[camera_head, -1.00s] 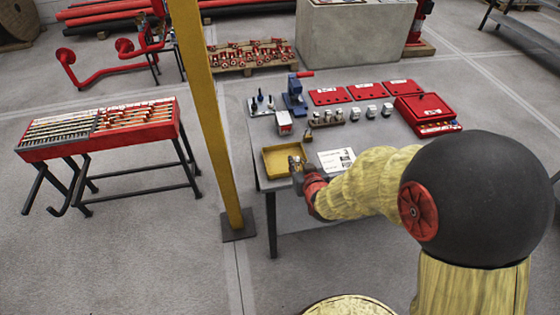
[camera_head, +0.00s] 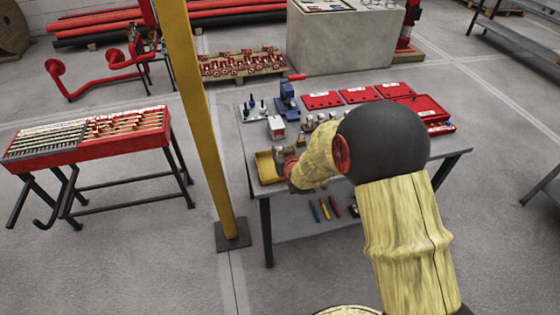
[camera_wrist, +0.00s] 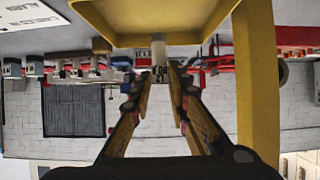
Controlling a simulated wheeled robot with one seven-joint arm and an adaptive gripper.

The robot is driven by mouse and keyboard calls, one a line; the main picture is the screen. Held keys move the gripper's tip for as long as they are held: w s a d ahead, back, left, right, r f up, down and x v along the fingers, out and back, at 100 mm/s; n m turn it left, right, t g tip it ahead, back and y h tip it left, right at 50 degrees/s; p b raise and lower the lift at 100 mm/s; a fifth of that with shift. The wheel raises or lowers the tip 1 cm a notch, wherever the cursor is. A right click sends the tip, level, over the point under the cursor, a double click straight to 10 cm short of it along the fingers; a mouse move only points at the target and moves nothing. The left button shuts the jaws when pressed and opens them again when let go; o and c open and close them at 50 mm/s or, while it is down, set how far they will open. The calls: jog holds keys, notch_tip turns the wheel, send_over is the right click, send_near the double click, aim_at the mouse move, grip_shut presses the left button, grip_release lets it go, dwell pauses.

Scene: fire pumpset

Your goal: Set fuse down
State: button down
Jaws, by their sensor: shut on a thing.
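The fuse (camera_wrist: 158,50), a small whitish cylinder with a metal end, shows between my fingertips in the wrist view. My gripper (camera_wrist: 160,72) is shut on it. The wrist view is upside down, with the yellow tray (camera_wrist: 122,36) at its top, close to the fuse. I cannot tell whether the fuse touches the tray. In the head view my gripper (camera_head: 284,162) is over the right part of the yellow tray (camera_head: 265,177), near the table's left front corner. The fuse is not distinguishable there.
A yellow post (camera_head: 205,130) stands just left of the table. My arm hides part of the tabletop.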

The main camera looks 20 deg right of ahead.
jog(key=shift+w+f+b, duration=0.15)
jog(key=shift+f+b, duration=0.25)
jog(key=shift+f, duration=0.55)
jog(key=shift+w+f+b, duration=0.15)
jog(key=shift+f+b, duration=0.25)
jog(key=shift+f, duration=0.5)
jog(key=shift+f, duration=0.2)
jog(key=c, duration=1.7)
grip_release()
jog(key=shift+r, duration=0.1)
